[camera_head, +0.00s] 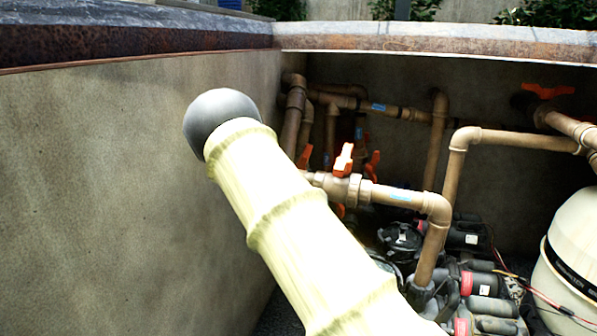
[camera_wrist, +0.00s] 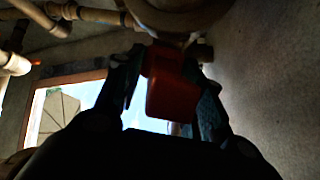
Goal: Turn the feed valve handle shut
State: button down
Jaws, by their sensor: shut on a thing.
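In the wrist view, my gripper (camera_wrist: 168,62) is shut on a red valve handle (camera_wrist: 172,92), one dark finger on each side of it. The handle hangs off a valve body (camera_wrist: 180,14) on a tan pipe at the top of that view. In the head view my pale, sleeved arm hides the gripper. An orange-red handle (camera_head: 344,160) with a whitish top stands on a valve in the tan pipe just right of the arm. I cannot tell which handle there is the held one.
More orange handles (camera_head: 373,164) sit among pipes behind. Another handle (camera_head: 548,91) is at the far right. Pumps and dark fittings (camera_head: 480,285) crowd the floor beside a cream tank (camera_head: 575,250). A concrete wall (camera_head: 130,190) rises on the left, under a rusty rim (camera_head: 150,42).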

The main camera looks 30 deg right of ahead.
jog(key=shift+w+a+m+g+h+p, duration=0.1)
jog(key=shift+m+g+h+p, duration=0.2)
jog(key=shift+m+g, duration=0.75)
jog(key=shift+a+m+g+h+p, duration=0.15)
jog(key=shift+m+g+p, duration=0.25)
jog(key=shift+m+g, duration=0.65)
jog(key=shift+d, duration=0.1)
jog(key=c, duration=0.9)
grip_release()
jog(key=shift+n, duration=0.3)
